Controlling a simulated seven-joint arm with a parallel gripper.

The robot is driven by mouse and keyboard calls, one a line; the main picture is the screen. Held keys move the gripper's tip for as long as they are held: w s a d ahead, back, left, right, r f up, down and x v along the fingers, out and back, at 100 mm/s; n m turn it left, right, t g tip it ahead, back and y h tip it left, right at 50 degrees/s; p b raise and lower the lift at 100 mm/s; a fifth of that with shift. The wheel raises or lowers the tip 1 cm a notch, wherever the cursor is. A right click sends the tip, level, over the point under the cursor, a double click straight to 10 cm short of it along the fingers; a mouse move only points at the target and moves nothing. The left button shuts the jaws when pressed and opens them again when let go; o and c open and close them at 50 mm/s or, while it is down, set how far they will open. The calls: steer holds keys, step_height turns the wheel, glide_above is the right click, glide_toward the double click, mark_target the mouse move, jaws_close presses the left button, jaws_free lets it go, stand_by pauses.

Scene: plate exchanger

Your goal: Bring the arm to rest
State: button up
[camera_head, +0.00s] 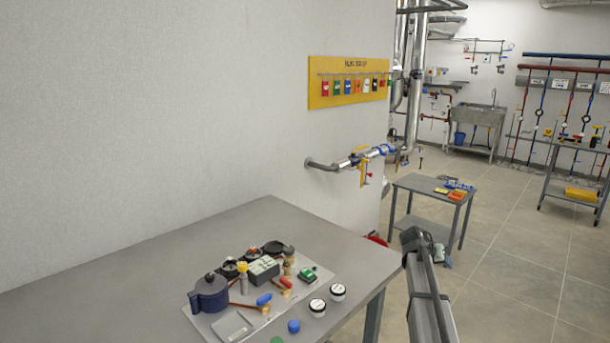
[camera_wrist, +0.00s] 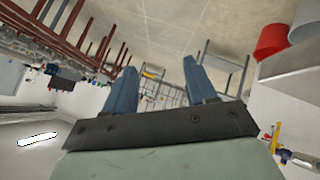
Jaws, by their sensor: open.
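My gripper (camera_wrist: 162,88) shows in the wrist view with its two blue-grey fingers spread apart. It is open, and nothing sits between the fingers. The wrist view is tilted, with floor and room behind the fingers. In the head view my arm (camera_head: 428,285) rises from the bottom edge, right of the grey table (camera_head: 100,285).
The table holds a mat with a dark blue pot (camera_head: 208,293), a grey box (camera_head: 263,269) and several small parts. A pipe with a valve (camera_head: 365,157) juts from the wall. A small side table (camera_head: 425,187) stands behind my arm. Floor at the right (camera_head: 510,270) is clear.

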steer(key=s+d+f+g+h, duration=0.1)
steer(key=s+d+f, duration=0.2)
steer(key=d, duration=0.3)
steer(key=s+d+f, duration=0.2)
steer(key=d+f, duration=0.2)
steer(key=d, duration=0.2)
steer(key=s+a+f+g+y, duration=0.1)
steer(key=s+f, duration=0.2)
steer(key=f, duration=0.3)
steer(key=s+a+f, duration=0.2)
steer(key=s+f, duration=0.1)
steer(key=f, duration=0.2)
steer(key=s+a+f+n+g+y, duration=0.3)
steer(key=s+a+f+g+y, duration=0.15)
steer(key=s+a+f, duration=1.65)
steer(key=s+a+f+g+y, duration=0.1)
steer(key=s+a+f, duration=0.1)
steer(key=s+a, duration=0.3)
steer(key=s+a+f+n+g+y, duration=0.1)
steer(key=s+a, duration=0.4)
steer(key=s, duration=0.8)
steer(key=s+a+f+n+g+y, duration=0.1)
steer(key=s+a+f+g, duration=0.1)
steer(key=s+a+f, duration=0.3)
steer(key=s, duration=0.4)
steer(key=shift+s+f+y, duration=0.15)
steer(key=shift+s+y, duration=0.2)
steer(key=shift+s, duration=0.05)
steer(key=shift+a, duration=0.1)
steer(key=shift+c, duration=0.2)
